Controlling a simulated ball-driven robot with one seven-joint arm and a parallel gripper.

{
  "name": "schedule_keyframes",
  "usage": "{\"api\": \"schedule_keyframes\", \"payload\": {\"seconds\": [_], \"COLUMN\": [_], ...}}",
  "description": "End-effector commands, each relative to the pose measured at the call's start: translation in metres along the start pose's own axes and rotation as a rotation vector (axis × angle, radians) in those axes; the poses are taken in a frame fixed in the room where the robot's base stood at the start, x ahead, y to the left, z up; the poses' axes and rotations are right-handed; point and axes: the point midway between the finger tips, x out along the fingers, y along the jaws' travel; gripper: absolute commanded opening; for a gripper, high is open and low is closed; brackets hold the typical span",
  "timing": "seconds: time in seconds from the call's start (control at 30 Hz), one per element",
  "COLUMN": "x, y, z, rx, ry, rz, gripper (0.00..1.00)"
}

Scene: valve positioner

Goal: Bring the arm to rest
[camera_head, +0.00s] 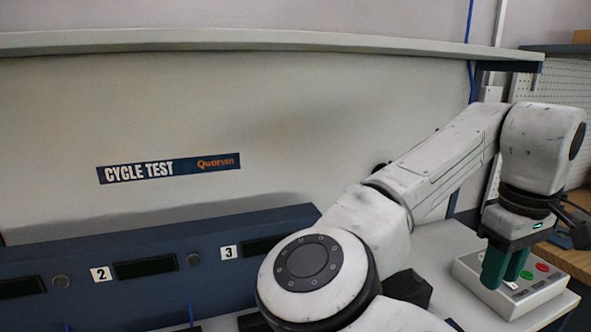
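My white arm spans the right half of the head view, bent at the elbow and reaching to the right. My gripper (506,278) has green fingers and points down at the far right. It is in front of or just over a light grey button box (535,298). The two fingers look close together and overlap in this view, so I cannot tell whether they are open or shut, or whether they touch the box. No held object shows.
The button box has a red button (542,267) and a green button (526,275). A blue panel (140,270) with numbered displays runs along the lower left. A grey back wall with a CYCLE TEST sign (168,168) and a shelf edge (260,40) stand behind. A wooden bench is at right.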

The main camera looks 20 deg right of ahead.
Motion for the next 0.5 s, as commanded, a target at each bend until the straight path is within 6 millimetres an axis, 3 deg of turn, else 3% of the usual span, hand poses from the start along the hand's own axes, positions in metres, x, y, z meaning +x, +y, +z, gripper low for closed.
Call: {"api": "schedule_keyframes", "payload": {"seconds": [0.5], "x": [0.026], "y": [0.037], "z": [0.011], "rx": [0.165], "ry": [0.030], "rz": [0.195], "gripper": [0.31]}}
